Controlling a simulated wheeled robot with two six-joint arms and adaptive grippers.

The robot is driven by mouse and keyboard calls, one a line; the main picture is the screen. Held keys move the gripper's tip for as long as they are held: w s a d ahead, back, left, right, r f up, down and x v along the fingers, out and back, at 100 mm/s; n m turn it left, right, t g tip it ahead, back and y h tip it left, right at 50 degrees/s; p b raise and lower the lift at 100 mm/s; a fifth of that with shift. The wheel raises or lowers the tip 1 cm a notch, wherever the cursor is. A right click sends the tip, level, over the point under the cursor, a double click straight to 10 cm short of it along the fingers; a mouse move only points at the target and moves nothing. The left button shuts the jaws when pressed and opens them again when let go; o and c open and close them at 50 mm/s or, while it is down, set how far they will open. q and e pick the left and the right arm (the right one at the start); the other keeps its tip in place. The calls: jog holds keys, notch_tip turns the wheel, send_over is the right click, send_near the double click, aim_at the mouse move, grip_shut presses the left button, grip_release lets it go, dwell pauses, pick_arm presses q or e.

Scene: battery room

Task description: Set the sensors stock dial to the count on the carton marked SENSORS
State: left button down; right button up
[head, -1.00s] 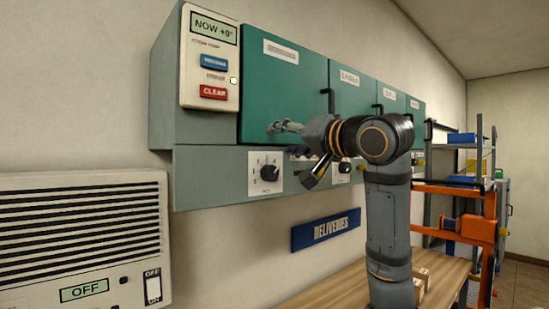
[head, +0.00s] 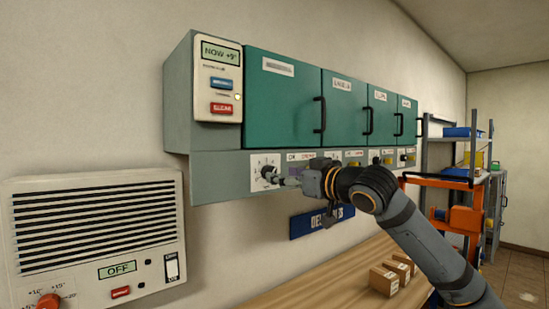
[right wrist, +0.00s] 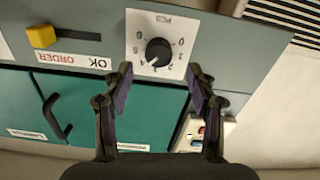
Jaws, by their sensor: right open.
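A round black stock dial (head: 267,172) sits on a white plate at the left end of the grey strip under the wall cabinet. In the right wrist view the dial (right wrist: 158,52) appears upside down with numbers around it; its exact setting is hard to tell. My right gripper (head: 288,181) is in front of the dial. In the wrist view its two fingers (right wrist: 160,80) are apart, one on each side below the dial, with nothing between them. Small cartons (head: 385,280) stand on the wooden bench; their markings are too small to read. My left gripper is out of view.
Green cabinet doors (head: 283,95) with black handles hang above the strip. A yellow slider knob (right wrist: 41,36) is beside the dial. A control panel (head: 219,80) is at upper left, an OFF heater unit (head: 95,225) below. A blue DELIVERIES sign (head: 310,222) is under the strip.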

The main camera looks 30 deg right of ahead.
aim_at(272, 171)
jog(key=w+p, duration=0.2)
jog(key=w, duration=0.2)
jog(key=shift+w+r+p, duration=0.1)
jog(key=shift+r+p, duration=0.05)
jog(key=shift+p, duration=0.15)
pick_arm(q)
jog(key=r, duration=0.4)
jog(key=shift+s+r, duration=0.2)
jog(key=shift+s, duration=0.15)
pick_arm(e)
jog(key=shift+w+a+f, duration=0.1)
jog(key=shift+w+f, duration=0.1)
jog(key=shift+w, duration=0.1)
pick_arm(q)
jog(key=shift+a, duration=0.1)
pick_arm(e)
jog(key=c, duration=1.2)
jog(key=shift+o, duration=0.2)
